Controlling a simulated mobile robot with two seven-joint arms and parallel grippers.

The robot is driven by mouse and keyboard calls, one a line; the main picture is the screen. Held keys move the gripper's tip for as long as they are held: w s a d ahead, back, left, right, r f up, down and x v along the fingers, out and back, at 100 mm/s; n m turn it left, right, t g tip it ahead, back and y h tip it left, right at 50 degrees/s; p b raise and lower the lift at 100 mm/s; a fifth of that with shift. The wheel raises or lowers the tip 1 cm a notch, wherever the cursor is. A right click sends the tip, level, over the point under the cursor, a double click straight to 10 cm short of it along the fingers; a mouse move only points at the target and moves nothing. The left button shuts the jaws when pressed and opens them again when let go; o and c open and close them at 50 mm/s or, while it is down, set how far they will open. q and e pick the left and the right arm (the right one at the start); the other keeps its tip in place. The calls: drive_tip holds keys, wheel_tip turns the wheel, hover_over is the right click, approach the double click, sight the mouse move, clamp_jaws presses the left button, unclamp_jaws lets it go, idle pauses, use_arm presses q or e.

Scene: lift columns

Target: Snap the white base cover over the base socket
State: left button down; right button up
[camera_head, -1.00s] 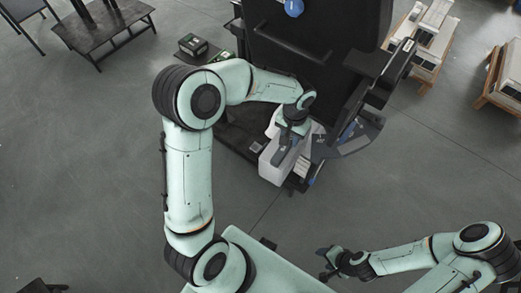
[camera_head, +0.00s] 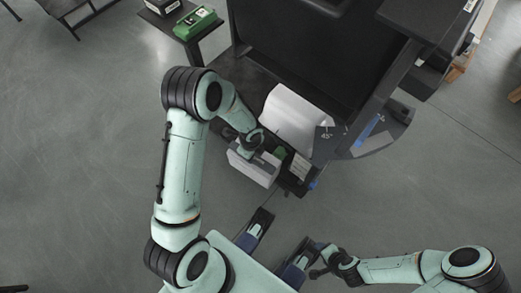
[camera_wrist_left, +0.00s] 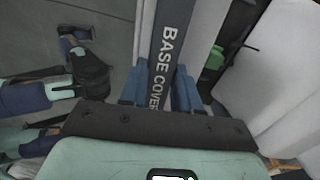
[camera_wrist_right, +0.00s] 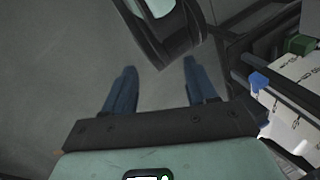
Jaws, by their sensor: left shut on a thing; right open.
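The white base cover (camera_head: 252,168) is a box-like white piece in front of the lift column's foot in the head view. My left gripper (camera_head: 258,152) is shut on its dark grip bar. In the left wrist view the bar (camera_wrist_left: 168,60), lettered BASE COVER, stands between the blue fingers (camera_wrist_left: 160,90), with white cover walls beside it. A small green part (camera_head: 280,152), also visible in the left wrist view (camera_wrist_left: 215,58), sits beside the cover; I cannot tell whether it is the base socket. My right gripper (camera_wrist_right: 155,85) is open and empty, low at the right in the head view (camera_head: 318,262).
A larger white housing (camera_head: 290,118) stands just behind the cover. A dark angled plate (camera_head: 375,138) with a blue strip lies to its right. A green box (camera_head: 195,22) rests on a small stand at the back left. The floor at left is clear.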

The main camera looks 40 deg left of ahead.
use_arm(q)
drive_tip(key=shift+w+a+f+m+b, duration=0.15)
drive_tip(key=shift+f+m+b, duration=0.1)
drive_tip(key=shift+f, duration=0.3)
drive_tip(key=shift+w+a+f+m+b, duration=0.1)
drive_tip(key=shift+f+m, duration=0.15)
drive_tip(key=shift+f, duration=0.3)
drive_tip(key=shift+w, duration=0.65)
drive_tip(key=w+d+f+b, duration=0.1)
drive_tip(key=w+b, duration=0.4)
drive_tip(key=w, duration=0.7)
drive_tip(key=shift+w+f+b, duration=0.15)
drive_tip(key=shift+f+b, duration=0.2)
drive_tip(key=shift+f, duration=0.35)
use_arm(e)
drive_tip(key=w+d+f+h, duration=0.1)
drive_tip(key=w+d+f, duration=0.1)
drive_tip(key=f, duration=0.7)
drive_tip(key=shift+w+d+m+t, duration=0.3)
drive_tip(key=shift+w+d, duration=0.1)
drive_tip(key=shift+d, duration=0.45)
drive_tip(key=shift+f, duration=0.1)
use_arm(q)
drive_tip(key=shift+f+b, duration=0.35)
drive_tip(key=shift+f, duration=0.2)
use_arm(e)
drive_tip(key=shift+f, duration=0.35)
use_arm(q)
drive_tip(key=shift+c, duration=1.2)
unclamp_jaws()
